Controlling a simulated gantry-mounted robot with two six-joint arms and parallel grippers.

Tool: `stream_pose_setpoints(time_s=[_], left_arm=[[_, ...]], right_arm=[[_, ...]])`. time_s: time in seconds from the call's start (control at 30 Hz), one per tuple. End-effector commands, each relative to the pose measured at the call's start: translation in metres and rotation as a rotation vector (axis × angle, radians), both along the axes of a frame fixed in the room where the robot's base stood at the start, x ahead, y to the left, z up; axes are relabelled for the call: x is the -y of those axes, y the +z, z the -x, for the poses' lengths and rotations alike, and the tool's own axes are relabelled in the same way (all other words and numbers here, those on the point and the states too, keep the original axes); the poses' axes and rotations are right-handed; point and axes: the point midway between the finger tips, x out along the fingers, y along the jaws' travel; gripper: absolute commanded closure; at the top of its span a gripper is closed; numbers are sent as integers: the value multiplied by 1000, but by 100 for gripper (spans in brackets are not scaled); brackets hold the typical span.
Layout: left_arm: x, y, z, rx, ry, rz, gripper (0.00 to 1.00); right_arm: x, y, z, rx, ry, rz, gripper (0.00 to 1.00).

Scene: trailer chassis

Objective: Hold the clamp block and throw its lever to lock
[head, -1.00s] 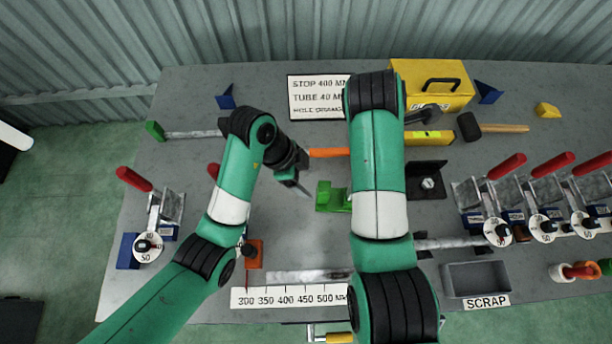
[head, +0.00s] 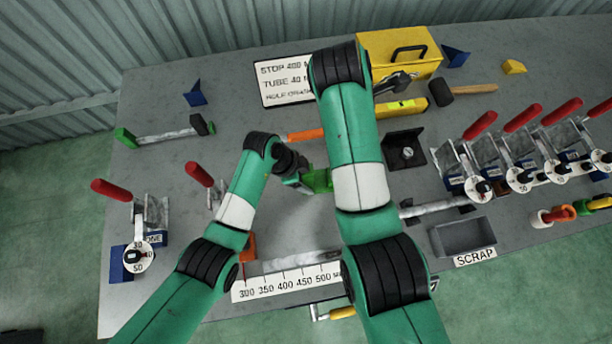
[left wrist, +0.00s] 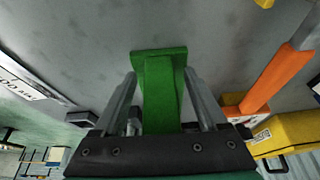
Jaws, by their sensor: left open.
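A green block (head: 318,180) stands on the grey bench, partly covered by my arms in the head view. My left gripper (head: 299,181) is beside its left side there. In the left wrist view, the two fingers of that gripper (left wrist: 160,78) are apart, one on each side of the upright part of the green block (left wrist: 160,95). I cannot tell whether they touch it. Several clamps with red levers stand on the bench, one (head: 110,190) at the left and others (head: 480,125) at the right. My right gripper (head: 395,84) is a dark shape near the yellow box; its fingers are unclear.
An orange bar (head: 305,134) lies behind the green block. A yellow toolbox (head: 385,55), a yellow level (head: 400,109) and a mallet (head: 470,90) are at the back. A scrap tray (head: 463,237) and a scale strip (head: 290,283) are near the front edge.

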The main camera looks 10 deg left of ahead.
Motion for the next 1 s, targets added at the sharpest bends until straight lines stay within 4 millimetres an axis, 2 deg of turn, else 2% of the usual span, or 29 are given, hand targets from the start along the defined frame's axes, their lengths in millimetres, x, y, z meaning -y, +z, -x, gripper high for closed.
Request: stream_pose_setpoints(time_s=[0.13,0.5,0.57,1.0], left_arm=[[0,0,0,0,0,0,25],[0,0,0,-1,0,0,92],[0,1,0,-1,0,0,100],[0,1,0,-1,0,0,100]], right_arm=[[0,0,0,0,0,0,50],[0,0,0,0,0,0,50],[0,0,0,0,0,0,50],[0,0,0,0,0,0,50]])
